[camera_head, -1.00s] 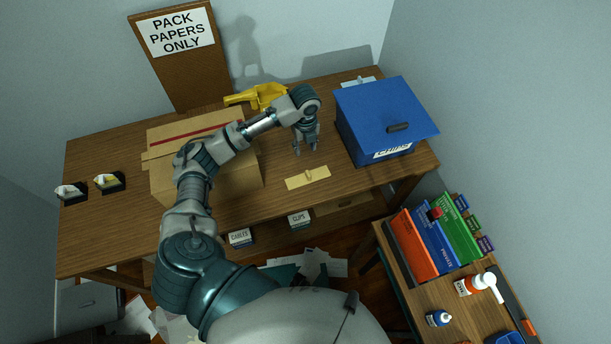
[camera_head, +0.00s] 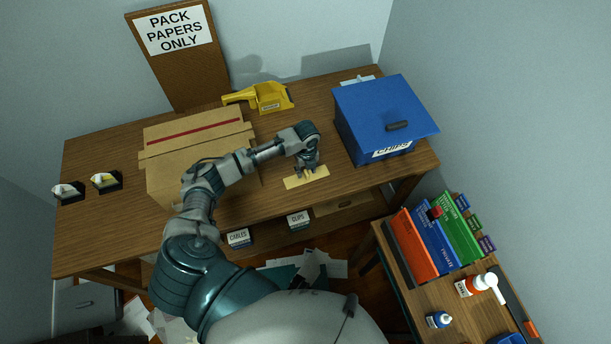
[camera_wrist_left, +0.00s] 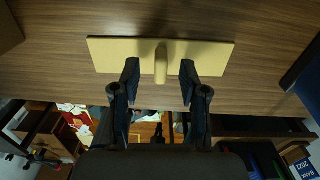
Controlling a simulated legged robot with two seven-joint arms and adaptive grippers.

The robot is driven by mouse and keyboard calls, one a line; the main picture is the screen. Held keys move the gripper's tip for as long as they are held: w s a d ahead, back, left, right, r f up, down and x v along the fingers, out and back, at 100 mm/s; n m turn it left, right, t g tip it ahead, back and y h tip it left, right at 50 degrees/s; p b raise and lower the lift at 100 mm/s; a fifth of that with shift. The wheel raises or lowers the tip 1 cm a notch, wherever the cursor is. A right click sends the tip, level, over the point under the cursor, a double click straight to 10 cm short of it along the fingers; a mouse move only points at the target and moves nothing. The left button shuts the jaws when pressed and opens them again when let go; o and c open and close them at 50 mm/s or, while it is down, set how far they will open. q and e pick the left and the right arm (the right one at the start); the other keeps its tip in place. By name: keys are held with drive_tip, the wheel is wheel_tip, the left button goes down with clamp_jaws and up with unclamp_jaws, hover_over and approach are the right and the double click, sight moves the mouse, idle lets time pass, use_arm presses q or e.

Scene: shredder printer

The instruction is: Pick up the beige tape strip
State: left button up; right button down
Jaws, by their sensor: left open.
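The beige tape strip (camera_head: 294,182) lies flat on the wooden table near its front edge. In the left wrist view the strip (camera_wrist_left: 112,54) runs across the picture, with a small raised tab (camera_wrist_left: 161,64) at its middle. My left gripper (camera_head: 309,174) is just above the strip and hides part of it in the head view. In the left wrist view the left gripper (camera_wrist_left: 158,72) is open, with one finger on each side of the tab and a gap on both sides. My right gripper is not in view.
A cardboard box (camera_head: 200,131) with a red stripe stands left of the strip. A blue lidded bin (camera_head: 375,112) stands to the right. A yellow tape dispenser (camera_head: 268,98) sits behind. The table (camera_head: 110,225) is clear at the front left.

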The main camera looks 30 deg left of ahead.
use_arm(q)
drive_tip(key=shift+d+f, duration=0.2)
drive_tip(key=shift+f, duration=0.35)
drive_tip(key=shift+d+f, duration=0.2)
drive_tip(key=shift+f, duration=0.35)
drive_tip(key=shift+a, duration=0.35)
drive_tip(key=c, duration=0.7)
drive_tip(key=shift+s+a+f, duration=0.1)
drive_tip(key=shift+a+f, duration=0.05)
drive_tip(key=shift+a, duration=0.05)
clamp_jaws()
drive_tip(key=shift+d, duration=0.15)
drive_tip(key=shift+d, duration=0.1)
